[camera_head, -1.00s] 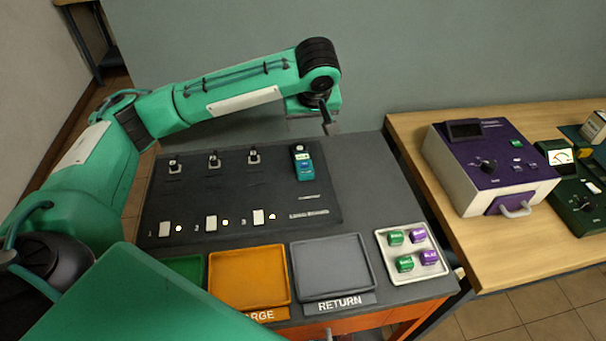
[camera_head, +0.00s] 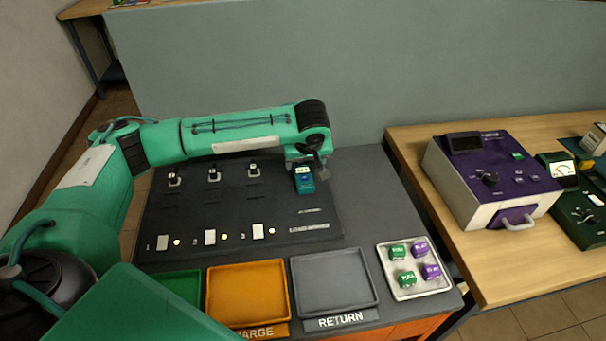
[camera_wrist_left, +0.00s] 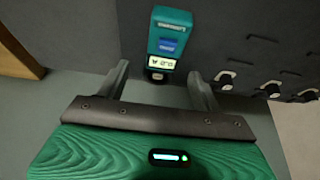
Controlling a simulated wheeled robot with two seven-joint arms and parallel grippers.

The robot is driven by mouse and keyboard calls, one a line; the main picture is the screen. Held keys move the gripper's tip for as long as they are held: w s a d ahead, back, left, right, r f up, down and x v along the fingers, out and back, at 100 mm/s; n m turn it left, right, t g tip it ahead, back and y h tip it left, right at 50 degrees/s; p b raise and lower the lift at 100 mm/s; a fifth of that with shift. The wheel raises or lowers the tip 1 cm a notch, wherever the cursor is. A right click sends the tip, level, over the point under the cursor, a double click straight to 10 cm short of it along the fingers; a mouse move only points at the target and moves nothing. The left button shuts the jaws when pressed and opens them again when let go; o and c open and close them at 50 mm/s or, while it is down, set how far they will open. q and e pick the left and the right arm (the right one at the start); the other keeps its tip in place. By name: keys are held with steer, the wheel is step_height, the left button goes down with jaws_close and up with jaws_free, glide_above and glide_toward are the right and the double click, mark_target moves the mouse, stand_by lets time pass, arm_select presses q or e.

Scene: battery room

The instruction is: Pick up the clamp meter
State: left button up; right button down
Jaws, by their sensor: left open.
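The clamp meter (camera_head: 304,180) is a small teal handheld device with a lit display, at the right end of the black board in the head view. In the left wrist view the clamp meter (camera_wrist_left: 169,42) lies ahead of the fingers, its display end nearest to them. My left gripper (camera_wrist_left: 160,82) is open, with one finger on each side of the line to the meter and nothing held between them. In the head view the left gripper (camera_head: 318,168) is just above and behind the meter and hides its far end. My right gripper is not in view.
The black board (camera_head: 205,240) carries several small switches and tags. In front are an orange tray (camera_head: 248,318), a grey return tray (camera_head: 335,308) and a white tray (camera_head: 412,292) with green and purple cubes. A purple instrument (camera_head: 490,175) stands on the wooden table at right.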

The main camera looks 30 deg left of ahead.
mark_target(303, 171)
arm_select(q)
steer(key=x, duration=0.4)
steer(key=shift+s+d+f+p, duration=0.1)
steer(key=shift+s+p, duration=0.2)
steer(key=c, duration=1.2)
